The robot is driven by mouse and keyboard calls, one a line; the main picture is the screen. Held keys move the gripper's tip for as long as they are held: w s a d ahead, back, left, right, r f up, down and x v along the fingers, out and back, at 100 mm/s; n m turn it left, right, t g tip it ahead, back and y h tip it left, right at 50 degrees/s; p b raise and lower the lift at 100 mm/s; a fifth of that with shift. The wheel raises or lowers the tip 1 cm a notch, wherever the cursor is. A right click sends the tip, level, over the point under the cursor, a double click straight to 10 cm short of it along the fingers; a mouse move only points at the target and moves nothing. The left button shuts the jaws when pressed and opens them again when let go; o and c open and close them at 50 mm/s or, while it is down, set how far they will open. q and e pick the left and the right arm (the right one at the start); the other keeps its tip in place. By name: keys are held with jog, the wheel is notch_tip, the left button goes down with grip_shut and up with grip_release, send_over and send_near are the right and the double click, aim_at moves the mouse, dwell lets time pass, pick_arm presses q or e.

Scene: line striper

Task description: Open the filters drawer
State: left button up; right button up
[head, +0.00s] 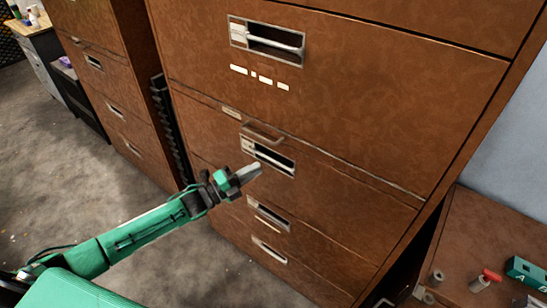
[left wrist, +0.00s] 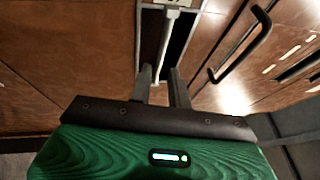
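A tall brown metal cabinet (head: 340,75) with several drawers fills the middle of the head view. I cannot read which drawer is the filters drawer. My left gripper (head: 258,170) is in front of a recessed pull handle (head: 275,159) on a middle drawer. In the left wrist view, the pale handle bar (left wrist: 167,40) runs down toward the space between the two fingers (left wrist: 160,85). The fingers are apart, one on each side of the bar's line; contact is not clear. The drawer looks shut. My right gripper is not in view.
A dark curved handle (left wrist: 240,45) stands out beside the recess in the left wrist view. More recessed handles lie below and above. A brown bench (head: 495,235) with small items is at right. Concrete floor (head: 80,180) is open at left.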

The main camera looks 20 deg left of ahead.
aim_at(273, 160)
pick_arm(q)
jog(key=p+x, duration=0.1)
jog(key=x, duration=0.4)
jog(key=shift+w+d+r, duration=0.2)
jog(key=shift+w, duration=0.05)
jog(key=shift+w+d, duration=0.5)
grip_shut()
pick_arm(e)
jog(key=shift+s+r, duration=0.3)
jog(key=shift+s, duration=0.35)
